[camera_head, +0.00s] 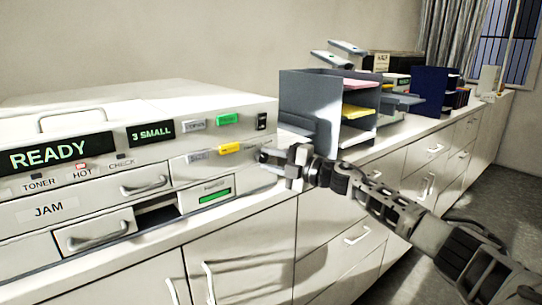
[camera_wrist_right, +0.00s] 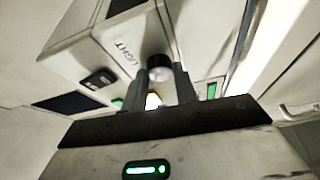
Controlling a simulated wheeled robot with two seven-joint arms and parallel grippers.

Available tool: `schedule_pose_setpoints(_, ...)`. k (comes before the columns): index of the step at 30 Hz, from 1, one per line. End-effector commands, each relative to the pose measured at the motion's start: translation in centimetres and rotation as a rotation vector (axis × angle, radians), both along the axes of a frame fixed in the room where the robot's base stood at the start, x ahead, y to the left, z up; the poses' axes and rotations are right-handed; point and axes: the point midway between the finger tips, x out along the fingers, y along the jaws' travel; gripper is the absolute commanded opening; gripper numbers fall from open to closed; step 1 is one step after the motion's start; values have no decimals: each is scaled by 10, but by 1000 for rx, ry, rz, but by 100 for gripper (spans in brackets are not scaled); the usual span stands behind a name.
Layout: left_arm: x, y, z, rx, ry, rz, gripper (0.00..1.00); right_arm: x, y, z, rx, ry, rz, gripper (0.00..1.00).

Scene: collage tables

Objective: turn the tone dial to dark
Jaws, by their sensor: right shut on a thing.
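The tone dial is a dark round knob (camera_wrist_right: 158,67) on the pale front panel of the copier (camera_wrist_right: 90,55), with the word LIGHT printed beside it in the right wrist view. My right gripper (camera_wrist_right: 160,84) is shut on the dial, one finger at each side. In the head view my right gripper (camera_head: 268,157) reaches the right end of the copier's front (camera_head: 215,104) and hides the dial. The dial's pointer and any DARK mark cannot be made out. My left gripper is not in view.
The copier shows a READY display (camera_head: 48,152), a 3 SMALL display (camera_head: 151,133), green and yellow buttons, and a partly open drawer (camera_head: 95,232). A grey paper rack (camera_head: 305,95) stands close behind my right gripper. White cabinets (camera_head: 240,255) run below the counter.

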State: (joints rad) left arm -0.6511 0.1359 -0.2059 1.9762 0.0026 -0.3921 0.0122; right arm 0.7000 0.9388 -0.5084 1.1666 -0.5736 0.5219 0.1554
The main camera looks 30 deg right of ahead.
Motion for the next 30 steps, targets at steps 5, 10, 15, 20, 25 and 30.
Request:
schedule_pose_setpoints(5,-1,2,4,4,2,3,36,0,0,1,-76,-4,0,6)
schedule_pose_setpoints(10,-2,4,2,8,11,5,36,0,0,1,-113,-7,0,6)
schedule_pose_setpoints(15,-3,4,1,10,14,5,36,0,0,0,-126,-8,0,6)
schedule_pose_setpoints(20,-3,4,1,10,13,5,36,0,0,0,-127,-9,1,6)
schedule_pose_setpoints(25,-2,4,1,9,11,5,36,0,0,0,-127,-9,1,31)
schedule_pose_setpoints(30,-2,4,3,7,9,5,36,0,0,0,-126,-9,0,51)
